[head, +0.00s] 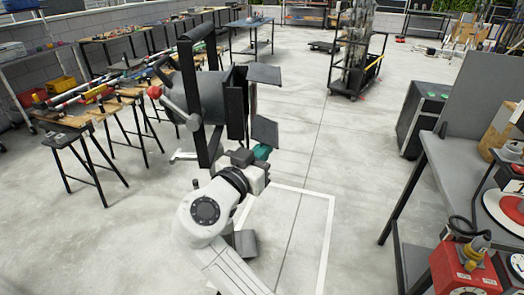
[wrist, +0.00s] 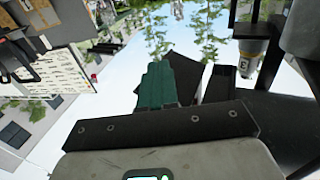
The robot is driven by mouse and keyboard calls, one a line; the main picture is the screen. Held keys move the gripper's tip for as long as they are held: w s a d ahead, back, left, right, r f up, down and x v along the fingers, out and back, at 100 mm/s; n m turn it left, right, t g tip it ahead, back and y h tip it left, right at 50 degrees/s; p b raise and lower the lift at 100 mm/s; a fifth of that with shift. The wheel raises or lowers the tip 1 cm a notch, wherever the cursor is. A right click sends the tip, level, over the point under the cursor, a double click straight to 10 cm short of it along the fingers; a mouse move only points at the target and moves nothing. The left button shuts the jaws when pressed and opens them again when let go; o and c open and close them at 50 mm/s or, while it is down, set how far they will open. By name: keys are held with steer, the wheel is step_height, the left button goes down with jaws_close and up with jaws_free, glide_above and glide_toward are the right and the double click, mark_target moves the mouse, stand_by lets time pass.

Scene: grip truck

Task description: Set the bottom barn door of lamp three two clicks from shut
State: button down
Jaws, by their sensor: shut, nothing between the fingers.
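The lamp (head: 207,95) is a dark housing in a black yoke, left of centre in the head view. Its top barn door (head: 263,74) and bottom barn door (head: 264,131) stick out to the right, with an upright side door (head: 236,103) between. Which door that panel is, I cannot tell.
A workbench (head: 450,165) with a red box (head: 465,268) stands at the right. Trestle tables (head: 75,128) with tools line the left. A loaded rack cart (head: 355,60) stands behind. The concrete floor between lamp and bench is clear.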

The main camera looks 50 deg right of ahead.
steer(key=shift+s+d+r+p, duration=0.2)
steer(key=shift+s+r+p, duration=0.1)
steer(key=shift+r, duration=0.25)
steer(key=shift+s+d+r, duration=0.1)
steer(key=shift+r, duration=0.2)
steer(key=shift+s+r+p, duration=0.1)
steer(key=shift+r+p, duration=0.1)
steer(key=shift+p, duration=0.1)
steer(key=shift+d+f, duration=0.1)
steer(key=shift+s+d+f+b, duration=0.2)
steer(key=shift+f+b, duration=0.25)
steer(key=shift+b, duration=0.3)
steer(key=shift+a, duration=0.2)
steer(key=s+a+b, duration=0.1)
steer(key=a, duration=0.6)
steer(key=shift+s+a+b, duration=0.15)
steer(key=shift+a+b, duration=0.2)
